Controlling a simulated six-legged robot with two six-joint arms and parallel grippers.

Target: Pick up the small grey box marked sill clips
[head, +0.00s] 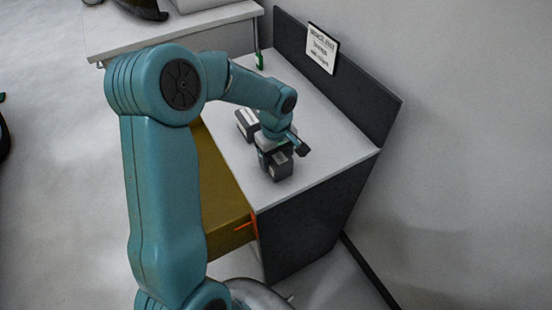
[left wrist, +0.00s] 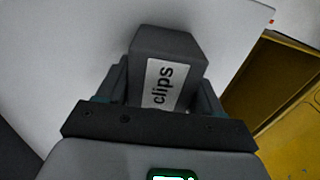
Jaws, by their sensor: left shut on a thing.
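I cannot tell whether the box touches the counter. My right gripper is not in view.
Another dark box with a pale label (head: 246,124) stands on the counter (head: 330,143) behind my gripper. A dark back panel (head: 365,97) carries a white sign (head: 321,48). A yellow-brown open drawer (head: 222,190) lies left of the counter. The counter's front right is clear.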

